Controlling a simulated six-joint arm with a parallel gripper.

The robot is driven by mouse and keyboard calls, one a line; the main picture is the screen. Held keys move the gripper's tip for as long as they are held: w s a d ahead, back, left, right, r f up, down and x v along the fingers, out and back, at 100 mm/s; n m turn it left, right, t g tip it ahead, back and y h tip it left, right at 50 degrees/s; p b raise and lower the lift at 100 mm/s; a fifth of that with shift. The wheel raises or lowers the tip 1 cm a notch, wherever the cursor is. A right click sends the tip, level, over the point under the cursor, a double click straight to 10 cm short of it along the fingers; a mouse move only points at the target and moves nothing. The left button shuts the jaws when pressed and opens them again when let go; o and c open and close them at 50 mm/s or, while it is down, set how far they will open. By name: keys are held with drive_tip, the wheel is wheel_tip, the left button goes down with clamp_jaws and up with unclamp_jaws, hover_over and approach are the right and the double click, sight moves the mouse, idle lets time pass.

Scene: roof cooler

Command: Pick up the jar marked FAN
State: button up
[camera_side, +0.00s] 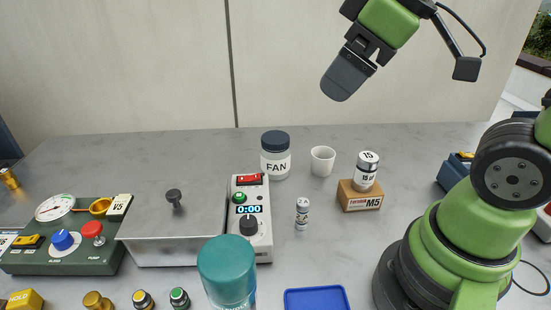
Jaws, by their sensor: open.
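The jar marked FAN (275,163) stands upright at the back middle of the grey table, just behind the white timer box. It has a dark blue lid and a white label with black letters. My gripper (337,88) hangs in the air above the table, up and to the right of the jar, clear of it. It is open and nothing shows in it. One finger largely hides the other from this side.
A white cup (322,161) stands just right of the jar. A timer box (250,217) and lidded metal box (176,230) are in front. A vial (302,213), a weight on a cardboard block (359,198), a teal-topped container (227,270) and a blue tray (317,299) stand nearby.

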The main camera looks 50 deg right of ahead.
drive_tip(key=w+d+f+n+h, duration=0.1)
drive_tip(key=w+d+f+n, duration=0.2)
drive_tip(key=w+n, duration=0.4)
drive_tip(key=n+g+h, duration=0.2)
drive_tip(key=n, duration=1.6)
approach(277, 139)
drive_tip(key=shift+n, duration=0.5)
drive_tip(key=x, duration=0.5)
drive_tip(key=shift+d, duration=0.2)
drive_tip(key=shift+a+x, duration=0.1)
drive_tip(key=shift+x, duration=1.45)
drive_tip(key=shift+a+x, duration=0.15)
drive_tip(key=shift+x, duration=1.45)
drive_tip(key=shift+s, duration=0.1)
drive_tip(key=shift+c, duration=0.5)
drive_tip(key=c, duration=1.1)
